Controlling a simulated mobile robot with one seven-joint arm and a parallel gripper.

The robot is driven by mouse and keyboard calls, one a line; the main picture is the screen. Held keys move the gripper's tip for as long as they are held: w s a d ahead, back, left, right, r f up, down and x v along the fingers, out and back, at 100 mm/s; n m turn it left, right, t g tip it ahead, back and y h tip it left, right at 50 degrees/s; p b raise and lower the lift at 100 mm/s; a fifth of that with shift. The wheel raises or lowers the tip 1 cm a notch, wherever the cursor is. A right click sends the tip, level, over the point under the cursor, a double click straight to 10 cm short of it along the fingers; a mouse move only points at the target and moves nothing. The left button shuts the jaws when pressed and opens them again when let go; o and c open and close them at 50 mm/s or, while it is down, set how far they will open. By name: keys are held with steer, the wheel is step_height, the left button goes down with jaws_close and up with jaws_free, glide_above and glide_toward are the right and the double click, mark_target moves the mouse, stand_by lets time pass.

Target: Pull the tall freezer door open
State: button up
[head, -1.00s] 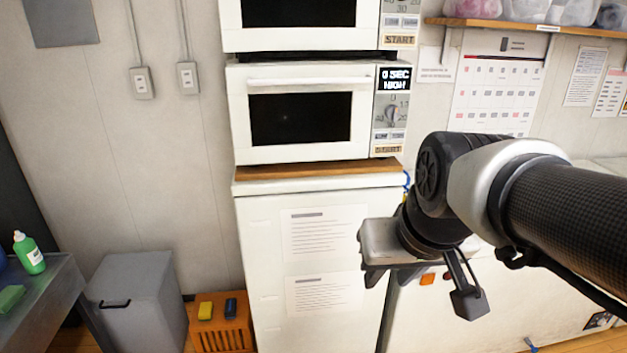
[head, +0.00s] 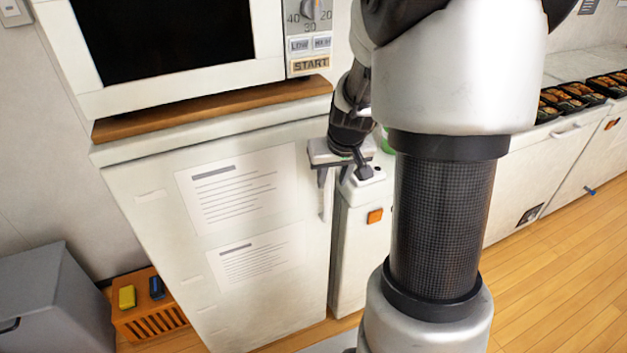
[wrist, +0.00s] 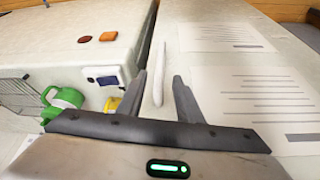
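The tall freezer is a white cabinet with two printed papers on its door (head: 160,215); the door looks shut. Its vertical white handle (head: 326,195) is near the door's right edge. My gripper (head: 333,180) is at the handle's upper part. In the wrist view the freezer door (wrist: 215,80) fills the right side, and the handle (wrist: 157,75) shows between the two dark fingers of my gripper (wrist: 160,85). The fingers are apart, with gaps to the handle on both sides. How deep the handle sits between them is hard to tell.
A microwave (head: 165,35) stands on a wooden board atop the freezer. A white unit with an orange button (head: 375,216) stands close at the right. A grey bin (head: 45,300) and an orange crate (head: 150,322) are at the left. Wooden floor (head: 545,265) is clear at the right.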

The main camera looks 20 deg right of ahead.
mark_target(329, 190)
steer(key=b+x, duration=0.1)
steer(key=x, duration=0.8)
steer(key=shift+w+f, duration=0.1)
steer(key=shift+f, duration=0.2)
steer(key=shift+c, duration=0.5)
jaws_close()
